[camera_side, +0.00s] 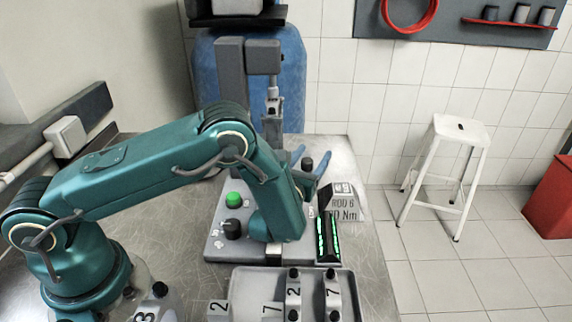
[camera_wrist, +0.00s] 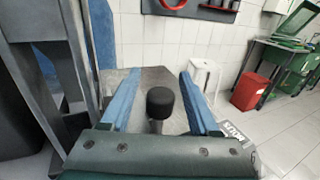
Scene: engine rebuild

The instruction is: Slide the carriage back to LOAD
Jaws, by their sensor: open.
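My gripper (camera_side: 308,158) is open, with its two blue fingers apart beside the base of the press. A black round knob on a short stem (camera_side: 308,165) shows between the fingers. In the wrist view the same knob (camera_wrist: 160,101) stands upright midway between the fingers of my gripper (camera_wrist: 160,74), with a visible gap on each side. I take the knob to be the carriage's handle. The carriage itself is mostly hidden behind my arm in the side view and below my gripper in the wrist view. No LOAD mark can be read.
The grey press column (camera_side: 231,75) and its ram (camera_side: 272,92) stand behind. A green button (camera_side: 233,200) and black dial (camera_side: 231,229) sit left of my forearm. A green-lit strip panel (camera_side: 329,238), a sign (camera_side: 344,204) and a tray of numbered parts (camera_side: 250,275) are near.

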